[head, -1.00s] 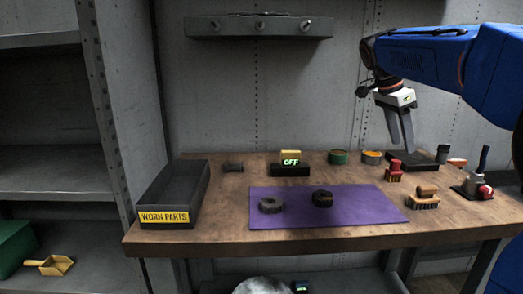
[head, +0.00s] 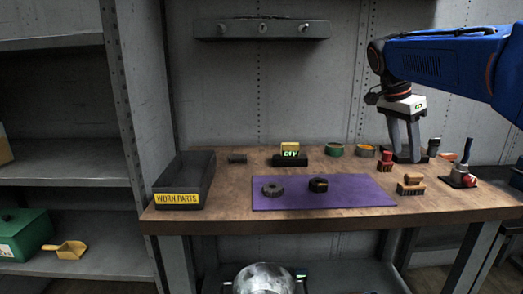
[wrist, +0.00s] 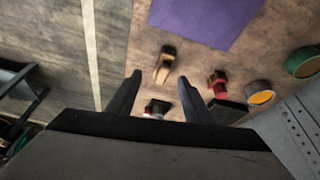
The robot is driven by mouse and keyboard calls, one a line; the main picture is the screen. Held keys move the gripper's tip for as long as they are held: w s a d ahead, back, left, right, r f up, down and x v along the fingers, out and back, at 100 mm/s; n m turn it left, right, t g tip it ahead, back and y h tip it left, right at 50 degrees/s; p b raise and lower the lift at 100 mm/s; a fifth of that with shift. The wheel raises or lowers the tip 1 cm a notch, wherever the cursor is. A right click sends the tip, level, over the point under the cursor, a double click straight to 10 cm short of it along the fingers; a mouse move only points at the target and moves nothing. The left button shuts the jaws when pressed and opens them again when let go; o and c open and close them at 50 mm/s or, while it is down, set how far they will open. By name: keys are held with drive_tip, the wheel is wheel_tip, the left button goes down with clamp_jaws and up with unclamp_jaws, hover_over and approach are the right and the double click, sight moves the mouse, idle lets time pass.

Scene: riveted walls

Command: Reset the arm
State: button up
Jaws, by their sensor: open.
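My blue arm (head: 450,62) reaches in from the right. My gripper (head: 404,155) points down over the back right of the workbench (head: 225,222). In the head view its fingers are in front of a dark flat block. In the wrist view my gripper (wrist: 160,92) shows two fingers spread apart with nothing held between them. A dark item with a red part (wrist: 157,108) shows beyond the gap, lower down on the bench. Whether the fingertips touch anything cannot be told.
A purple mat (head: 330,196) holds two dark round parts. A "WORN PARTS" bin (head: 183,180) stands at the left. A red-handled stamp (head: 385,161), a wooden brush (head: 411,184), a green tin (head: 335,150) and a lever device (head: 462,172) stand near my gripper. The bench front right is clear.

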drive_tip(key=s+a+f+n+t+y, duration=0.1)
drive_tip(key=s+a+f+n, duration=0.2)
drive_tip(key=s+f+n, duration=0.2)
drive_tip(key=s+a+f+n+t+y, duration=0.1)
drive_tip(key=s+a+f+n, duration=0.2)
drive_tip(key=s+f, duration=0.8)
drive_tip(key=s+a+f+n+t+y, duration=0.2)
drive_tip(key=s+a+f+n, duration=0.2)
drive_tip(key=s+f+n, duration=0.3)
drive_tip(key=s+f, duration=0.1)
drive_tip(key=s, duration=0.3)
drive_tip(key=shift+f+n, duration=0.4)
drive_tip(key=shift+s, duration=0.1)
